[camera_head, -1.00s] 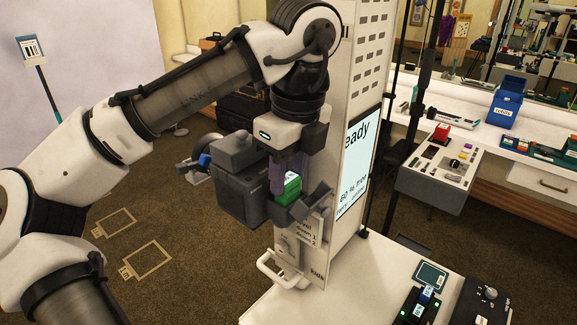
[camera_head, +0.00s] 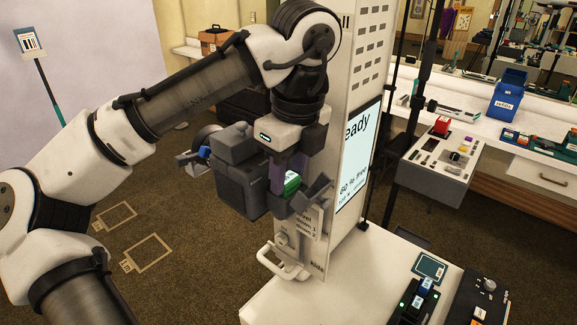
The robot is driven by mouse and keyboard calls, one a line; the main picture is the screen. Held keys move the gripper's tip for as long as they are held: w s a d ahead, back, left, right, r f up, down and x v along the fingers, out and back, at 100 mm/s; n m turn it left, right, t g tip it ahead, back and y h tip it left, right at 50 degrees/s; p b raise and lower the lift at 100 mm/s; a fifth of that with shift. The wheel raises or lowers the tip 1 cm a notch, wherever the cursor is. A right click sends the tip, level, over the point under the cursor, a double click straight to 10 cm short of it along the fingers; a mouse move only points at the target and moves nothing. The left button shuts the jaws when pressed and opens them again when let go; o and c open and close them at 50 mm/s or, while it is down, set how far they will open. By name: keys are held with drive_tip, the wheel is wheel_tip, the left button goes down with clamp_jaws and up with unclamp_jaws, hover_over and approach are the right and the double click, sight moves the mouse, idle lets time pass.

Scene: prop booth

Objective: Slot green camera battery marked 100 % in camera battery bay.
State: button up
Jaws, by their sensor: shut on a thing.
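The green camera battery (camera_head: 291,183) has a white label too small to read. My gripper (camera_head: 284,180) is shut on it and points down, with purple finger parts on the battery's left. The dark grey camera (camera_head: 240,175) stands just behind and left of my gripper, with its lens end to the left. The battery is close to the camera's right side, by a dark open flap (camera_head: 313,192). I cannot tell whether the battery touches the bay, and the bay opening is hidden.
A tall white booth cabinet (camera_head: 348,60) with a lit screen (camera_head: 358,160) rises just right of my gripper. A white handle (camera_head: 283,263) juts out low on it. A white counter (camera_head: 325,290) holds a charger (camera_head: 418,300) with a blue-topped battery. A grey control panel (camera_head: 440,165) stands right.

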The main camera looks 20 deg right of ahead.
drive_tip(key=o, duration=1.1)
drive_tip(key=shift+r, duration=0.1)
drive_tip(key=shift+r, duration=3.4)
